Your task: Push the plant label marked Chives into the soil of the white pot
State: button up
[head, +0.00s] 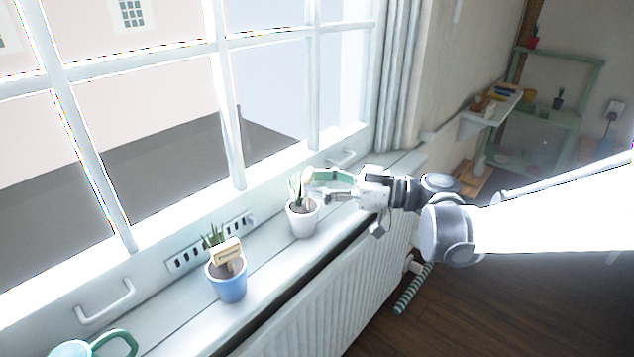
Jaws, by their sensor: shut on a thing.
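The white pot (303,224) stands upright on the windowsill, with a green plant in dark soil. My gripper (311,185) reaches in from the right, its fingers over the right side of this pot. It is shut on a small pale plant label (308,175), held upright beside the leaves. The label's writing cannot be read, and I cannot tell whether its lower end touches the soil.
A blue pot (229,284) with a plant and a wooden label (226,251) stands nearer on the sill. A green mug (112,343) is at the bottom left. The window frame and handle (106,303) run behind; a radiator (325,300) is below.

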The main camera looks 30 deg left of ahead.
jog(key=shift+f+b, duration=1.05)
jog(key=shift+f, duration=0.45)
jog(key=o, duration=0.8)
jog(key=shift+o, duration=0.2)
jog(key=v, duration=1.2)
